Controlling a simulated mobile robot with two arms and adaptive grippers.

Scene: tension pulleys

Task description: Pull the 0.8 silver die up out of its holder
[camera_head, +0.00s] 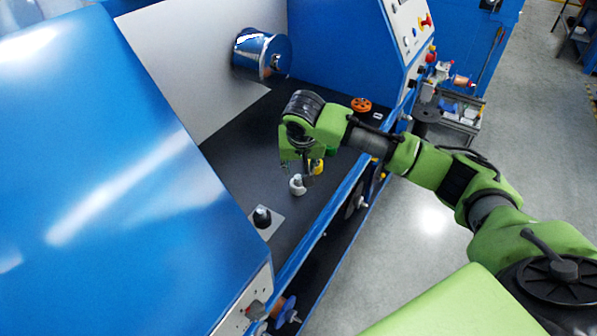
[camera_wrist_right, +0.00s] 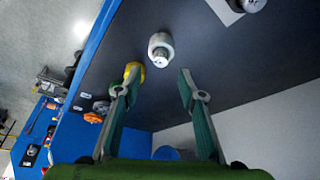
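My right gripper (camera_head: 299,167) is open above the dark machine bed, close to a small white round holder (camera_head: 297,187) with a grey, silver-looking piece on it. In the right wrist view, the two fingers (camera_wrist_right: 156,80) stand apart with nothing between them. The white holder (camera_wrist_right: 160,42) lies just beyond the fingertips, with the silver die (camera_wrist_right: 160,57) showing on it. I cannot read any size mark. A yellow piece (camera_wrist_right: 134,72) is beside the white holder, partly covered by one finger. My left gripper is not in view.
A dark piece (camera_head: 262,216) stands on a pale plate nearer the blue cover (camera_head: 100,170). A green piece (camera_head: 331,150) and an orange wheel (camera_head: 361,105) sit farther back. A shiny blue-silver cylinder (camera_head: 262,54) juts from the pale wall. A blue rail (camera_head: 325,218) edges the bed.

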